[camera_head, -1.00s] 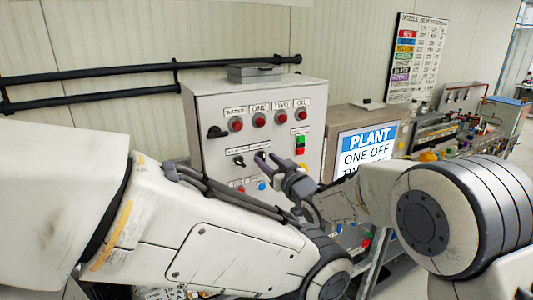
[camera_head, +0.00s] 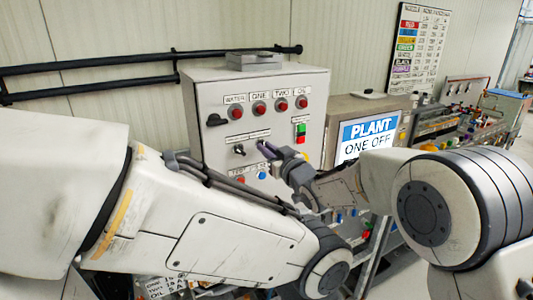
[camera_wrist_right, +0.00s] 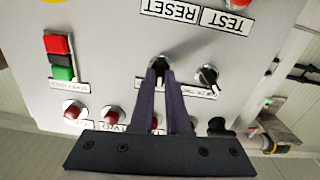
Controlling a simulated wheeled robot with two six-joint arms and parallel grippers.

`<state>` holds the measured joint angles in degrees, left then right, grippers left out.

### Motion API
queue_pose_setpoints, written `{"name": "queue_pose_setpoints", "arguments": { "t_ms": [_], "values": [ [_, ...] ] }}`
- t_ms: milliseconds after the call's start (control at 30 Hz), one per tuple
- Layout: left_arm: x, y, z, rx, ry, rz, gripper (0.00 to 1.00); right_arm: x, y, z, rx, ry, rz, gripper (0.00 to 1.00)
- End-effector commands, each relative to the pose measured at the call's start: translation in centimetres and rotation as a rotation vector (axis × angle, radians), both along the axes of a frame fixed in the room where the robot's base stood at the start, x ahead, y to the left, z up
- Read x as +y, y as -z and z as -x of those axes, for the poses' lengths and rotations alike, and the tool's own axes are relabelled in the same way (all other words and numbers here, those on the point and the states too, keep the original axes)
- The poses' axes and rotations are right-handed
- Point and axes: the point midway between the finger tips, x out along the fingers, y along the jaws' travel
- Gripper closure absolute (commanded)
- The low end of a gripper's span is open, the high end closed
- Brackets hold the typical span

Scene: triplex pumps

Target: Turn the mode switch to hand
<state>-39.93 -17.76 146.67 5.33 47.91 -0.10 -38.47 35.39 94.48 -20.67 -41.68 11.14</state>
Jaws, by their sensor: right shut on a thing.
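The grey control cabinet (camera_head: 215,155) stands ahead with a row of red lamps and a middle row of two small rotary switches. My right gripper (camera_head: 266,150) is at the right-hand switch of that row and hides it in the head view. The wrist view is upside down and shows the right gripper's dark fingers (camera_wrist_right: 161,82) shut on this switch, the mode switch (camera_wrist_right: 158,63). Its label is partly covered and its pointer direction cannot be read. The other black rotary switch (camera_head: 239,149) is free beside it. My left gripper is out of view.
Green and red push buttons (camera_head: 301,133) sit right of the switches, with red lamps (camera_head: 259,108) above. Below are buttons labelled TEST and RESET (camera_wrist_right: 172,10). A PLANT display (camera_head: 368,135) stands to the right. My left arm crosses the lower front.

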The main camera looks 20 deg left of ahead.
Motion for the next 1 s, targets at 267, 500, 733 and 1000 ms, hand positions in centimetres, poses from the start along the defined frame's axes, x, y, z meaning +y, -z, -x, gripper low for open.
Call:
{"name": "queue_pose_setpoints", "arguments": {
  "t_ms": [267,500,733,1000],
  "values": [
    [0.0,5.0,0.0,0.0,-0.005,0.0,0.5,0.0,0.6,0.0,-0.166,0.002,0.122,1.0],
    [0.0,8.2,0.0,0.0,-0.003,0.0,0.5,0.0,0.5,0.0,-0.326,0.003,0.247,1.0],
    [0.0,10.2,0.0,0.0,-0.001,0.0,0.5,0.0,0.3,0.0,-0.449,0.003,0.346,1.0],
    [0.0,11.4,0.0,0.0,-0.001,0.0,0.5,0.0,0.2,0.1,-0.534,0.003,0.413,1.0]
  ]
}}
